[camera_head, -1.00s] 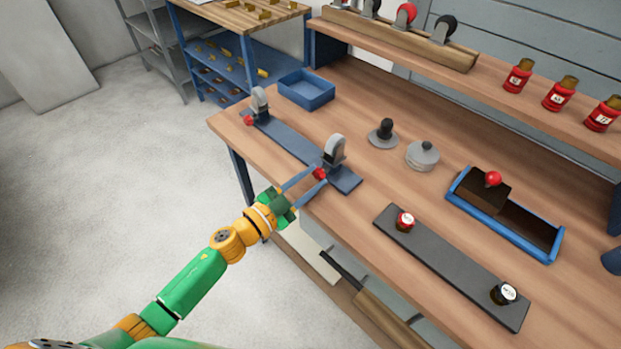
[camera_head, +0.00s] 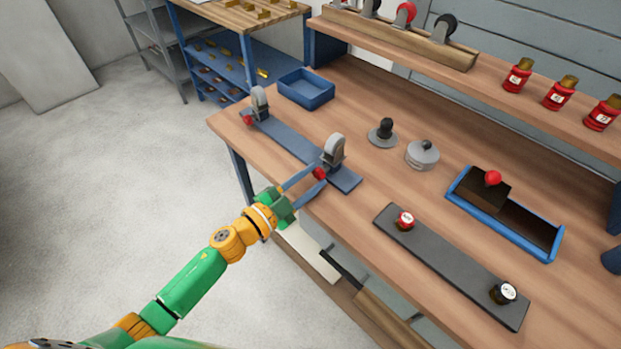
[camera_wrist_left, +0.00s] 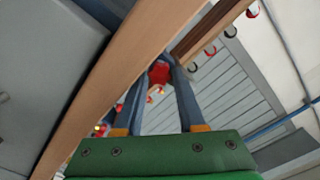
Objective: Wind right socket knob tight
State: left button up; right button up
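The right socket (camera_head: 333,152) is a grey upright piece on the right end of a dark blue rail (camera_head: 290,140) along the table's front left edge. Its red knob (camera_head: 319,173) faces the front edge. My left gripper (camera_head: 314,178) reaches in from the front with a blue finger on each side of the knob. In the left wrist view the red knob (camera_wrist_left: 159,73) fills the gap between the fingertips, which look to touch it. The knob's thread is hidden. My right gripper is in neither view.
The left socket (camera_head: 260,102) with its own red knob (camera_head: 248,120) stands at the rail's other end. A blue tray (camera_head: 306,90) is behind it. A dark plate (camera_head: 450,265) with two jars and a blue box (camera_head: 505,222) lie to the right.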

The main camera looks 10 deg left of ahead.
pick_arm(q)
jog(key=o, duration=0.3)
